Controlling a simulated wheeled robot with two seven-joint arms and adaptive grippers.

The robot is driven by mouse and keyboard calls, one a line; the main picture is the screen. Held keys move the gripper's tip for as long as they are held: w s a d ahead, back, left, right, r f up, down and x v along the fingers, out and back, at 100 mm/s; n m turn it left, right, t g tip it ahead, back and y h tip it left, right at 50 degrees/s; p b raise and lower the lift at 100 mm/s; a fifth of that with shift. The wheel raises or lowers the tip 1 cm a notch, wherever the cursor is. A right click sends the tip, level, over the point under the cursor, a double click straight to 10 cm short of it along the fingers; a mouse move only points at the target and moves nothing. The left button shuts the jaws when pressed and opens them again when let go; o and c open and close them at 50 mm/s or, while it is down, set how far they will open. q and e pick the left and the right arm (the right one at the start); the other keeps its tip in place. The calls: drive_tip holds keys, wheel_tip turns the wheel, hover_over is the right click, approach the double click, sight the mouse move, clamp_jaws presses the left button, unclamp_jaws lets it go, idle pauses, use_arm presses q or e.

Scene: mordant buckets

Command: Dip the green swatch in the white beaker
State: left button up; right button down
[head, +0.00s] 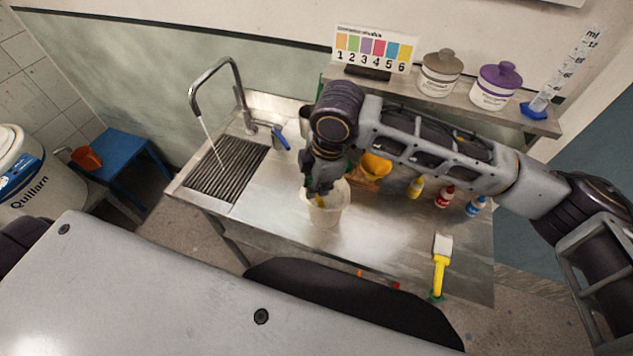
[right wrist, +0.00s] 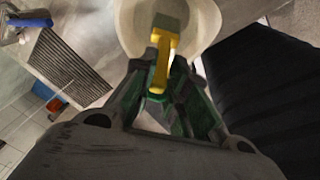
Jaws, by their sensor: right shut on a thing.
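The white beaker (head: 325,214) stands on the steel counter below my right gripper; it also fills the top of the right wrist view (right wrist: 207,25). My right gripper (head: 319,190) points down at the beaker's mouth and is shut on a yellow-handled piece with an olive-green end, which I take for the green swatch (right wrist: 166,42). In the right wrist view its far end lies within the beaker's rim. I cannot tell how deep it reaches or whether it touches liquid. My left gripper is not in view.
A sink grate (head: 228,168) with a running tap (head: 217,75) is at left. Behind my arm are a yellow funnel-like cup (head: 376,166) and small bottles (head: 444,196). A yellow-handled tool with a white end (head: 441,262) lies at right. A shelf holds jars (head: 496,86) and a numbered colour card (head: 373,49).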

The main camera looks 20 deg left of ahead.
drive_tip(key=shift+w+d, duration=0.15)
drive_tip(key=shift+w, duration=0.05)
drive_tip(key=shift+w+d+p, duration=0.25)
drive_tip(key=shift+d+p, duration=0.05)
drive_tip(key=shift+p, duration=0.05)
drive_tip(key=shift+w+d, duration=0.1)
drive_tip(key=shift+d, duration=0.05)
drive_tip(key=shift+r, duration=0.1)
drive_tip(key=shift+r+p, duration=1.4)
drive_tip(key=shift+p, duration=0.15)
drive_tip(key=shift+r, duration=0.15)
wheel_tip(320, 180, up, 10)
drive_tip(key=shift+f, duration=0.2)
drive_tip(key=shift+r, duration=0.1)
idle(3.3)
